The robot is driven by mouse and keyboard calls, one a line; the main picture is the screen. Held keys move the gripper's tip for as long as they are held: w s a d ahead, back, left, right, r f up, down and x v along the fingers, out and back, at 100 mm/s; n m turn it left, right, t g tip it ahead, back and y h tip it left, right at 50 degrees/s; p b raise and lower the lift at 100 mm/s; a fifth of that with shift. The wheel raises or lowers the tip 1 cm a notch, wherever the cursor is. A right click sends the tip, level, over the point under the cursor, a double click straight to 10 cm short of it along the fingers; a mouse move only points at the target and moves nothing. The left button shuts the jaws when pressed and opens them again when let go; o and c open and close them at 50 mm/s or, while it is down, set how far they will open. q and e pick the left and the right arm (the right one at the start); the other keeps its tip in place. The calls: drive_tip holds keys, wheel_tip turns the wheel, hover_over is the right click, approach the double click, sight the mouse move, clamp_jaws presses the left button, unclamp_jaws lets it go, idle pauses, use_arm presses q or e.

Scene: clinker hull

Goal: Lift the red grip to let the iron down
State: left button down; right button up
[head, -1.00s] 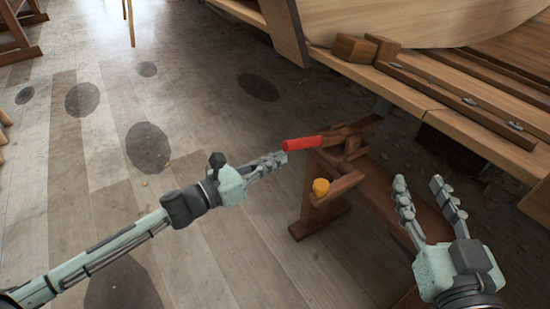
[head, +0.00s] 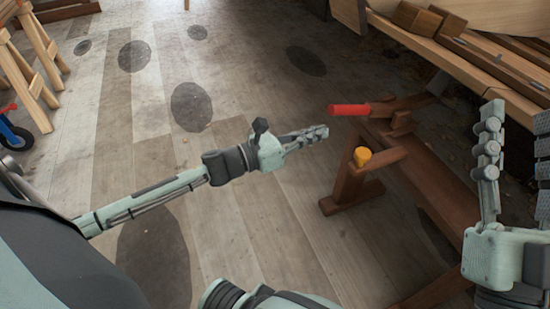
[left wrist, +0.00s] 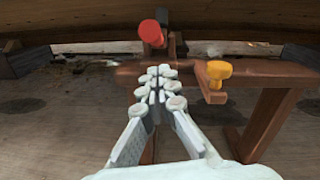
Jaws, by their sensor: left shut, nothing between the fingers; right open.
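The red grip (head: 349,110) is the end of a wooden lever (head: 400,103) on a low brown wooden stand (head: 430,165). My left gripper (head: 326,131) is shut and empty, just left of the red grip and a little lower in the head view. In the left wrist view the red grip (left wrist: 151,31) lies beyond and above the shut fingers (left wrist: 158,78), apart from them. My right gripper (head: 515,118) is open and empty at the right edge of the head view. I cannot make out the iron.
A yellow knob (head: 362,156) sits on the stand's near post, close to my left gripper. The wooden hull and a plank bench (head: 450,60) with wooden blocks stand at the back right.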

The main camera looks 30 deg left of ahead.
use_arm(q)
drive_tip(key=v, duration=1)
drive_tip(key=shift+f, duration=0.25)
use_arm(e)
drive_tip(key=shift+s+d+r, duration=0.15)
drive_tip(key=shift+s+d, duration=0.05)
drive_tip(key=shift+s, duration=0.1)
use_arm(q)
drive_tip(key=shift+s+a, duration=0.1)
drive_tip(key=shift+s, duration=0.05)
